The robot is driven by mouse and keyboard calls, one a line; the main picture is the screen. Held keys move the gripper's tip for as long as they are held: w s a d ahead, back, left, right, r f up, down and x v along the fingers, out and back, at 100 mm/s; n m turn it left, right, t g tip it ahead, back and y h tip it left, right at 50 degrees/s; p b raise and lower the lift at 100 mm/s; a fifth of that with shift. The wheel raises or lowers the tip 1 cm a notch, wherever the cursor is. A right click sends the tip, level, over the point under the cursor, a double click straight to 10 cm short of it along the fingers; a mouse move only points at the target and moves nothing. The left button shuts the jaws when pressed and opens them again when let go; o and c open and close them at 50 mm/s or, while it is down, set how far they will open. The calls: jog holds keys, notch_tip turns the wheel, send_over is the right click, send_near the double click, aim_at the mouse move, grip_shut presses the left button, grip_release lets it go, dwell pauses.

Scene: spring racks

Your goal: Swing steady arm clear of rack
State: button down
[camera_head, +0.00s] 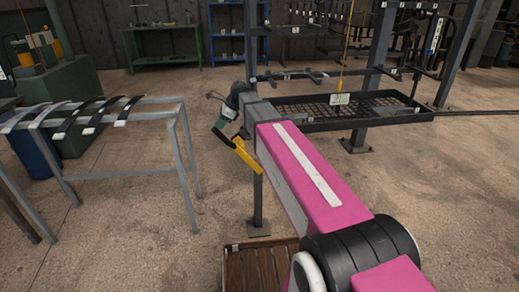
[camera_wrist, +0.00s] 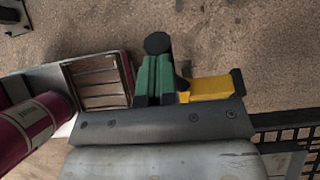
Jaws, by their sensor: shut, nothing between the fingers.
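The rack is a dark steel frame with a black mesh tray (camera_head: 395,106) and small tags, right of my gripper in the head view. A corner of mesh (camera_wrist: 290,124) shows at the right of the wrist view. My pink arm reaches forward in front of the rack's left side. My gripper (camera_head: 228,113) has green and yellow parts and sits just left of the rack's near post (camera_head: 258,205). In the wrist view my gripper (camera_wrist: 156,62) is shut and empty, over bare floor. I cannot single out a separate steady arm.
A grey steel stand (camera_head: 150,112) with curved dark strips on top is at the left. Open floor lies between the stand and the rack.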

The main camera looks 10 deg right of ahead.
jog(key=shift+a, duration=2.15)
jog(key=shift+d, duration=3.05)
jog(key=s+d+f+n+h, duration=0.6)
jog(key=s+d+f+n, duration=1.2)
jog(key=s+d+f, duration=0.3)
jog(key=shift+s+f+h, duration=0.15)
jog(key=shift+f+h, duration=0.25)
jog(key=shift+f, duration=0.15)
